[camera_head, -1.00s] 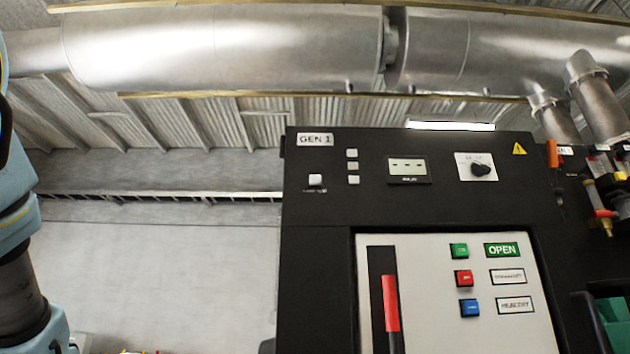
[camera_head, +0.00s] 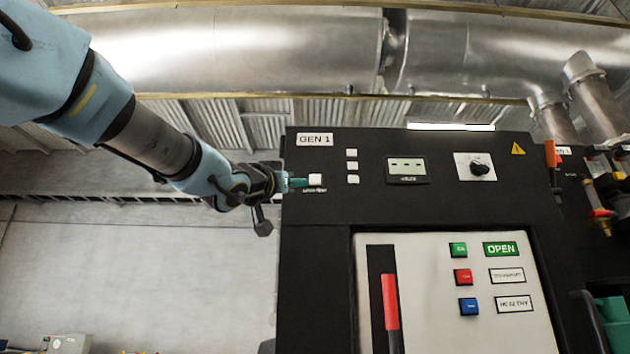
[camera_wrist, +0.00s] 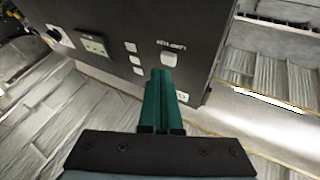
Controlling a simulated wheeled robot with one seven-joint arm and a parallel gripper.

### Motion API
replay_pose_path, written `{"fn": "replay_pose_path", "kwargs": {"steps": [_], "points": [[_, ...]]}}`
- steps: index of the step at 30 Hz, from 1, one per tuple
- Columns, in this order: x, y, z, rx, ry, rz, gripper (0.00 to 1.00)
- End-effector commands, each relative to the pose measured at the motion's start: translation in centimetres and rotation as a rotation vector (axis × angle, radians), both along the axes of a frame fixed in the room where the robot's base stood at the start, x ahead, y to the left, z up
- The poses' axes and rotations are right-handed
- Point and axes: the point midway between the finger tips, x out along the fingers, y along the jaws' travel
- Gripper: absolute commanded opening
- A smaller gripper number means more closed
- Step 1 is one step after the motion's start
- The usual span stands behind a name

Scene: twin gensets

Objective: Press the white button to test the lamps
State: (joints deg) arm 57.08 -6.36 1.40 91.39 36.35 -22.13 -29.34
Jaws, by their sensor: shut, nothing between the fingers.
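The white button (camera_head: 316,179) is a square cap on the upper left of the black GEN 1 panel (camera_head: 450,215), above a small label. It also shows in the wrist view (camera_wrist: 169,58), just past my fingertips. My gripper (camera_head: 301,183) is shut and empty, with its green fingers beside the button's left edge in the head view. In the wrist view the gripper (camera_wrist: 161,73) points at the panel close to the button; I cannot tell whether it touches. Three small pale squares (camera_head: 352,166) stand in a column right of the button.
A meter (camera_head: 407,170) and a rotary switch (camera_head: 480,168) sit further right on the panel. Below is a light panel with green, red and blue buttons (camera_head: 463,277) and a red-handled lever (camera_head: 390,302). Pipes (camera_head: 240,50) run overhead. The space left of the cabinet is open.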

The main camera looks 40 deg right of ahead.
Motion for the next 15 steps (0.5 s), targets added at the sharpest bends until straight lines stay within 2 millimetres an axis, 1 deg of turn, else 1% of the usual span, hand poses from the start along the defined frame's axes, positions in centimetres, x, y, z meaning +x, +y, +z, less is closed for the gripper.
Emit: {"fn": "replay_pose_path", "kwargs": {"steps": [1, 3, 6, 9, 15], "points": [[-1.6, -0.1, 1.5, -0.026, -0.024, -0.033, 0.0], [-3.1, -0.1, 2.9, -0.053, -0.047, -0.065, 0.0], [-4.5, -0.1, 4.2, -0.077, -0.069, -0.093, 0.0], [-5.0, -0.1, 4.7, -0.086, -0.076, -0.105, 0.0], [-5.1, -0.1, 4.7, -0.086, -0.077, -0.106, 0.0]]}}
